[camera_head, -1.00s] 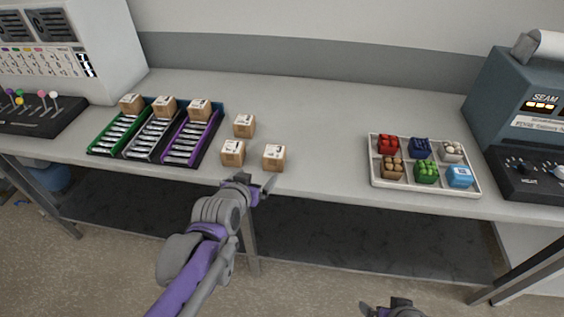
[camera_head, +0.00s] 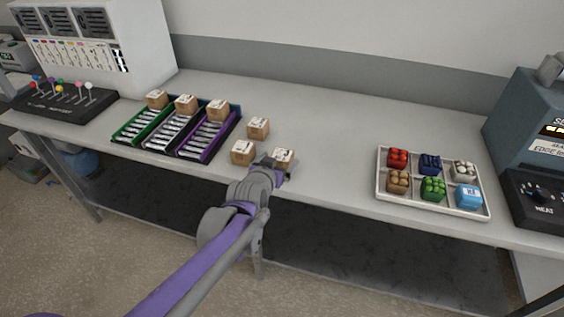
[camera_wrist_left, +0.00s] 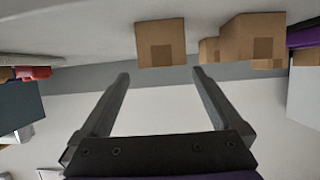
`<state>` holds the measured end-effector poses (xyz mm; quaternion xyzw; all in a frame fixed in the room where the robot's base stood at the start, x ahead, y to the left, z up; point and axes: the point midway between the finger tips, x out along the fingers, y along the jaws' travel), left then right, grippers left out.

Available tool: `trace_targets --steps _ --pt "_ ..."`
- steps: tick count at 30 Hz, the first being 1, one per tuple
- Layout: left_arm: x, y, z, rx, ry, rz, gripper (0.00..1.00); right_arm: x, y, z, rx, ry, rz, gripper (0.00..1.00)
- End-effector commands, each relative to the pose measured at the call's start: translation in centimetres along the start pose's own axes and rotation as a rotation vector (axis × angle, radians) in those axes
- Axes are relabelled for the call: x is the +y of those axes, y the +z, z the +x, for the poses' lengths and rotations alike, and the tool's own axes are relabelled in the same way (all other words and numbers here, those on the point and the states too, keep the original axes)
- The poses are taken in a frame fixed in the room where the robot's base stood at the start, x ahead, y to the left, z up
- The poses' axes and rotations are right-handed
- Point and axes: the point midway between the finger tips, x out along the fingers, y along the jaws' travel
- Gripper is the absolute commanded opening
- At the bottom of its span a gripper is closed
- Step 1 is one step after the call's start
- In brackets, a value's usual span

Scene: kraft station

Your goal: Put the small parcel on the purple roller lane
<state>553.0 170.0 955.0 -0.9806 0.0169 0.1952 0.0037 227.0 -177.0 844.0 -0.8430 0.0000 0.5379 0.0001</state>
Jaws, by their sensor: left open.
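The purple roller lane (camera_head: 207,137) is the rightmost of three lanes on the table, with a brown parcel (camera_head: 218,110) at its far end. Three loose small parcels stand right of it: one farther back (camera_head: 258,127), one front left (camera_head: 243,152) and one front right (camera_head: 284,155). My left gripper (camera_head: 277,170) is just in front of the front right parcel and partly hides it. In the left wrist view my left gripper (camera_wrist_left: 160,75) is open and empty, with a parcel (camera_wrist_left: 161,43) ahead between its fingertips. My right gripper is out of view.
A green lane (camera_head: 143,124) and a grey lane (camera_head: 172,130) adjoin the purple one, each with a parcel at its far end. A sectioned white tray (camera_head: 408,203) of coloured items stands at right. The table between parcels and tray is clear.

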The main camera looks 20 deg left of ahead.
Motion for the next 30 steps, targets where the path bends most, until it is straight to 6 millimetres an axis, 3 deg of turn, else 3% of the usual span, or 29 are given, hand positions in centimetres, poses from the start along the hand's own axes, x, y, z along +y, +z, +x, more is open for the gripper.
trace_targets --steps 13,22,30 --pt "-0.5 0.3 5.0 0.0 0.0 0.0 1.0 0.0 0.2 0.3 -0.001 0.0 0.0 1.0" --pt "-0.4 0.3 5.4 0.0 0.0 0.0 1.0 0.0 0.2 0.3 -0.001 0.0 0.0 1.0" --pt "-0.4 0.3 5.4 0.0 0.0 -0.001 0.53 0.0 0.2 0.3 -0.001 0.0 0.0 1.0"
